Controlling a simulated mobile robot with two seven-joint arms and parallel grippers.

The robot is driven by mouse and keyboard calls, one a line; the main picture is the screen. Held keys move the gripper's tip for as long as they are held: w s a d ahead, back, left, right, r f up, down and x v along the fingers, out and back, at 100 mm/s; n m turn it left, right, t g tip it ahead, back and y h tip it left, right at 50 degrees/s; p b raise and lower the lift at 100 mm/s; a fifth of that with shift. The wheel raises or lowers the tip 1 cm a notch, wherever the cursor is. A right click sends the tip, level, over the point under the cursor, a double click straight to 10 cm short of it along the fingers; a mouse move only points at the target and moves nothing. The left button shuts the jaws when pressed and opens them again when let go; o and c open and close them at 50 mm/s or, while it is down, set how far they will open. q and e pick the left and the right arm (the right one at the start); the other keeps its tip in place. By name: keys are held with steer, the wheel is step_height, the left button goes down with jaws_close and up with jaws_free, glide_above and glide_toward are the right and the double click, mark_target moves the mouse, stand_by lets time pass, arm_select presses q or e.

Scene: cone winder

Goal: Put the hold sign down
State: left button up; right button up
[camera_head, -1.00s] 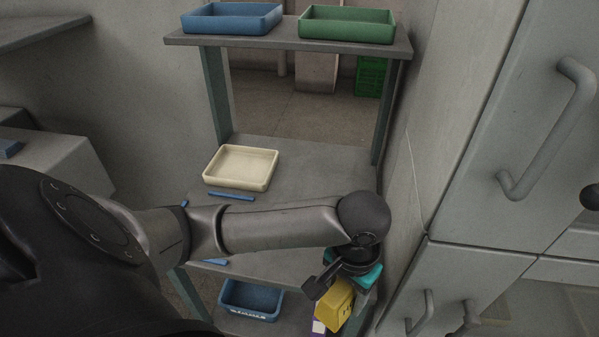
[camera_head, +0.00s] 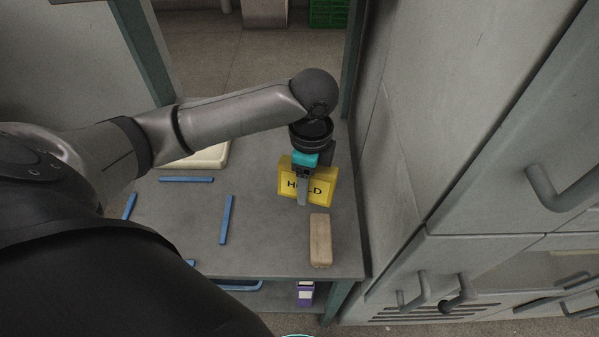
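The yellow hold sign (camera_head: 288,188) is over the right part of the grey table (camera_head: 270,235), with its lettered face towards me. My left gripper (camera_head: 303,190) reaches it from above, and one finger lies across the middle of the lettering. The gripper looks shut on the sign; the finger behind the sign is hidden. I cannot tell whether the sign's lower edge touches the table.
A tan block (camera_head: 320,240) lies just in front of the sign. Blue strips (camera_head: 226,219) mark the table's left part. A cream tray (camera_head: 212,157) is partly behind my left arm. Grey cabinets (camera_head: 480,180) stand close on the right. A purple box (camera_head: 305,294) is on the lower shelf.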

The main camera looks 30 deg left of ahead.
arm_select(q)
steer(key=m, duration=0.1)
steer(key=w+a+m, duration=0.1)
steer(key=m, duration=0.1)
steer(key=shift+w+a+r, duration=0.15)
steer(key=shift+w+r, duration=0.05)
steer(key=w+a+r+m, duration=0.2)
steer(key=w+a+m, duration=0.2)
steer(key=m, duration=0.8)
step_height(320, 180, down, 10)
steer(key=b, duration=0.3)
steer(key=shift+s+d+f, duration=0.1)
steer(key=shift+s+d, duration=0.05)
arm_select(e)
steer(key=f, duration=0.1)
steer(key=w+f, duration=0.1)
steer(key=f, duration=0.1)
steer(key=shift+a+f, duration=0.1)
arm_select(q)
steer(key=shift+f, duration=0.1)
steer(key=o, duration=1.4)
arm_select(e)
steer(key=shift+s, duration=0.1)
